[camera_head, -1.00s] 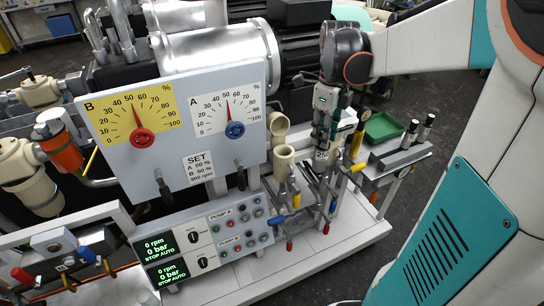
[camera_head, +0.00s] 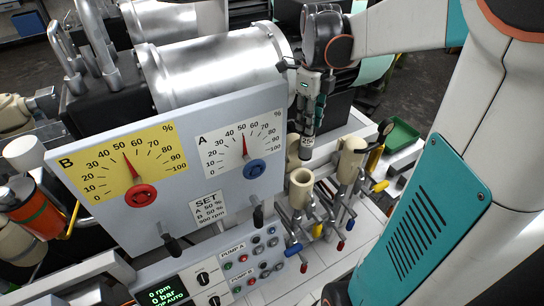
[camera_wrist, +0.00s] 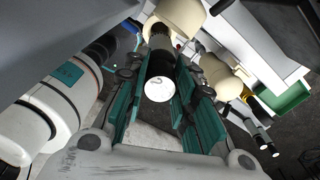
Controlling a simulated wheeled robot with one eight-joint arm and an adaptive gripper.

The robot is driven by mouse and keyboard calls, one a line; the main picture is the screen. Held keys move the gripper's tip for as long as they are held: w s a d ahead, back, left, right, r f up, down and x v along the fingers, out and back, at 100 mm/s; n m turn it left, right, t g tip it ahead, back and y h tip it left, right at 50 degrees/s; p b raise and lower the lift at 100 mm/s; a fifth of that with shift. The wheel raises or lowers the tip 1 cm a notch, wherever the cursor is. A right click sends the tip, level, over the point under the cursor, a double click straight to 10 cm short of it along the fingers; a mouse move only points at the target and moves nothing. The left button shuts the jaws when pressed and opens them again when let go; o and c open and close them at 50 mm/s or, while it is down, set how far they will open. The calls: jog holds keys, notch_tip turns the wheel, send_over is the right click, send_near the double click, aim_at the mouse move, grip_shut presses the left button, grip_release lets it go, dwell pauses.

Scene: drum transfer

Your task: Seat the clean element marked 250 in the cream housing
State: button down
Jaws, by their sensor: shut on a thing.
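My gripper (camera_head: 308,112) points down and is shut on a dark cylindrical element with a pale label (camera_head: 307,141); the label reads as 25 with the rest cut off or unclear. In the wrist view the element (camera_wrist: 159,88) sits between the teal fingers (camera_wrist: 165,78), its pale round end towards the camera. A cream housing (camera_head: 302,190) stands open-topped in front of the gripper, and another cream housing (camera_head: 350,158) stands to its right. A third cream part (camera_head: 292,152) shows behind, partly hidden. In the wrist view a cream housing (camera_wrist: 180,14) is near the element's far end; contact is unclear.
A panel with a yellow dial B (camera_head: 125,170) and white dial A (camera_head: 243,145) stands close left of the gripper. Valve levers with blue (camera_head: 293,250) and red handles surround the housings. A green tray (camera_head: 402,135) lies at right. A silver cylinder (camera_head: 215,70) is behind.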

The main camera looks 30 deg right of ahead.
aim_at(307, 141)
notch_tip(307, 141, down, 20)
jog(key=b, duration=0.3)
jog(key=shift+r, duration=0.25)
jog(key=shift+s, duration=0.1)
jog(key=shift+f+b, duration=0.1)
jog(key=shift+b, duration=0.2)
jog(key=c, duration=1.6)
grip_release()
notch_tip(307, 141, up, 12)
jog(key=shift+r+p, duration=0.15)
jog(key=shift+p, duration=1.1)
